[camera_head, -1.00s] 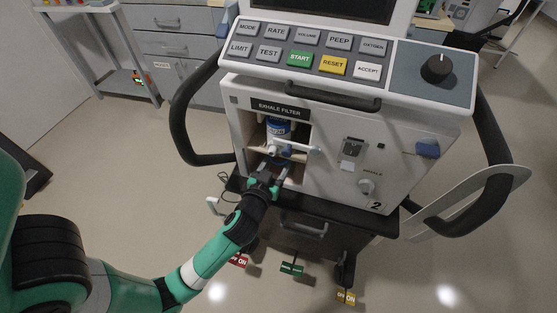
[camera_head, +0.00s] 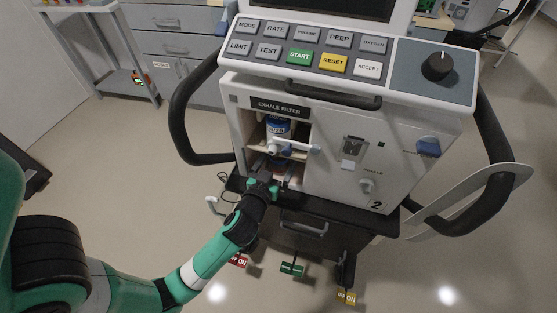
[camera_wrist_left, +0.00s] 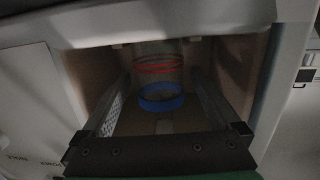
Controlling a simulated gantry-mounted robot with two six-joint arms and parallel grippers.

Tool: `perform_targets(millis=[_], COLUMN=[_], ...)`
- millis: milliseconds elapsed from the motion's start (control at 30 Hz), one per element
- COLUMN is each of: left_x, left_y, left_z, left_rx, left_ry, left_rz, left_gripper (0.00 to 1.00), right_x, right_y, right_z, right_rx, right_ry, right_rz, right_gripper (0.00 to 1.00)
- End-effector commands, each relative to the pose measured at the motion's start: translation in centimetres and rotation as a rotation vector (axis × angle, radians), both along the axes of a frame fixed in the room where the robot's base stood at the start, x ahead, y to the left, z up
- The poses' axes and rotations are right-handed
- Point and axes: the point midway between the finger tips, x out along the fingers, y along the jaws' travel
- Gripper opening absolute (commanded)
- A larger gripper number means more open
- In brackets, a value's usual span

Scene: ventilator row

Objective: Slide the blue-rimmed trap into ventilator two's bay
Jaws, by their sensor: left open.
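A clear trap with a blue rim (camera_wrist_left: 161,98) stands inside the bay in the left wrist view, between my open fingers and apart from them. A red ring (camera_wrist_left: 157,64) shows above or behind the blue one. My left gripper (camera_wrist_left: 160,84) is open, its fingers pointing into the bay. In the head view the left gripper (camera_head: 277,168) reaches into the lower part of the exhale filter bay of ventilator two (camera_head: 330,165), its tips mostly hidden. My right gripper is in neither view.
A blue-labelled canister (camera_head: 277,127) sits in the upper part of the bay, above a pale shelf (camera_head: 292,153) with a white handle (camera_head: 303,147). The bay's side walls are close to my fingers. A black ledge (camera_head: 330,208) lies below the opening.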

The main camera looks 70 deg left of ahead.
Motion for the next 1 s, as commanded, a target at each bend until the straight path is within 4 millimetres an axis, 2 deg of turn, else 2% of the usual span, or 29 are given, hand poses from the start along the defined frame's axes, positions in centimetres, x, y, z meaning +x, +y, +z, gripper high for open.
perform_targets(millis=[167,267,567,600,700,833,1000], left_x=[-0.3,-1.1,-6.2,-6.5,-7.3,-7.9,-8.1], left_y=[-0.3,-1.3,-6.6,-6.9,-7.7,-8.2,-8.3], left_z=[0.0,0.1,1.0,1.9,1.9,1.7,1.4], left_rx=[0.000,0.000,0.001,-0.003,-0.004,-0.001,0.000], left_ry=[0.001,0.003,0.003,0.010,0.011,0.003,0.000], left_rz=[-0.001,-0.003,-0.009,-0.006,-0.001,-0.001,0.000], left_gripper=[0.96,0.96,0.96,0.96,0.96,0.96,0.96], right_x=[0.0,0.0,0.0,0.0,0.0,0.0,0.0], right_y=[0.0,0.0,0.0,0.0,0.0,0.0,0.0], right_z=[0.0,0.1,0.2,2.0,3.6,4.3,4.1], right_rx=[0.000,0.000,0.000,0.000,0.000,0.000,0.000], right_ry=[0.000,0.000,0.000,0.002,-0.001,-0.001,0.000], right_rz=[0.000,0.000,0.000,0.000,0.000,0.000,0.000], right_gripper=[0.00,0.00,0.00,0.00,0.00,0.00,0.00])
